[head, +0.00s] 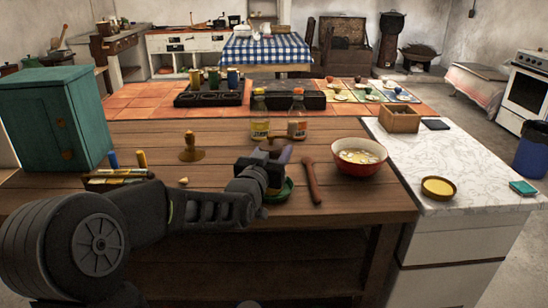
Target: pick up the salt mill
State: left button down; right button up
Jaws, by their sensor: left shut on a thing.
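My left gripper (268,172) reaches in from the left over the wooden counter, above a green dish (286,190). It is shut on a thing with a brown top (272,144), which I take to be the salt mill. The fingers and wrist hide most of it, so its shape and whether it is clear of the surface cannot be told. A purple thing (286,155) shows just right of the fingers; whether it touches them is unclear. My right gripper is not in view.
A wooden rolling-pin-like stick (312,180) and a red bowl (358,157) stand right of the gripper. Two jars, one yellowish (260,122) and one orange-capped (297,120), stand behind. A brown knobbed thing (190,150) and a teal cabinet (42,120) are left. The marble top (455,160) has free room.

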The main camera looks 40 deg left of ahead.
pick_arm(q)
notch_tip(320, 180, up, 9)
jog(key=shift+r+p, duration=0.1)
jog(key=shift+p, duration=0.55)
